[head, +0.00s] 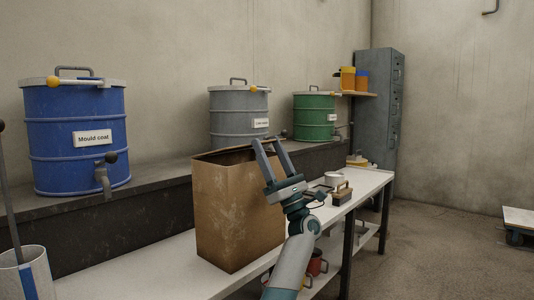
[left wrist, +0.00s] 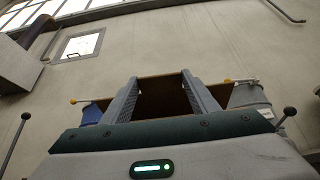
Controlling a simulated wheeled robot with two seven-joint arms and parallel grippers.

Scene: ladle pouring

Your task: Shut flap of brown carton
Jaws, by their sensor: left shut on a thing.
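The tall brown carton (head: 238,215) stands upright on the white bench. Its top edge and a thin brown flap (head: 232,151) show at the top, the flap seen nearly edge-on. My left gripper (head: 267,143) is at the carton's upper right corner, fingers pointing up. It is shut on the flap, its fingers some way apart, though the contact itself is hard to make out. In the left wrist view a brown panel with a dark middle lies across and behind the two fingers (left wrist: 160,78). My right gripper is out of view.
Blue (head: 75,140), grey (head: 239,118) and green (head: 314,117) drums stand on the dark ledge behind. A brown-handled block (head: 342,194) and a white bowl (head: 334,179) are on the bench (head: 150,270) right of the carton. A white pail (head: 25,275) is at left.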

